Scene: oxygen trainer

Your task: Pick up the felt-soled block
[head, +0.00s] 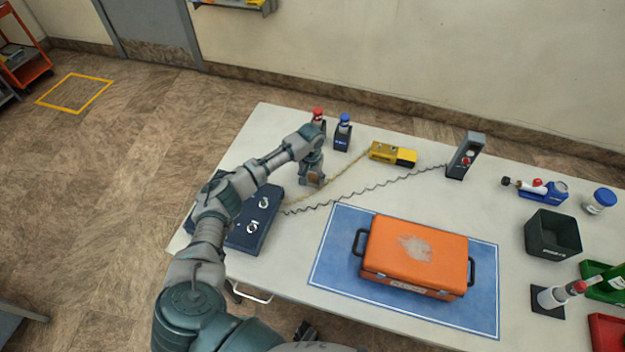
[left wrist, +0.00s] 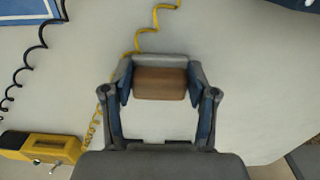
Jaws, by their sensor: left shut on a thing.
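The felt-soled block (left wrist: 160,83) shows brown in the left wrist view, between the two fingers of my left gripper (left wrist: 160,92). The fingers press on its left and right sides. A grey strip shows along its far edge; I cannot tell whether that is the felt, and its underside is hidden. In the head view my left gripper (head: 312,180) points down at the table's back left part, with a little brown of the block (head: 314,178) showing. I cannot tell whether the block touches the table. My right gripper is not in view.
A dark blue box (head: 252,222) with round fittings is left of the gripper. A yellow device (head: 392,154) with a coiled cord lies to the right, and red-capped and blue-capped bottles (head: 343,132) stand behind. An orange case (head: 415,255) sits on a blue mat (head: 335,250).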

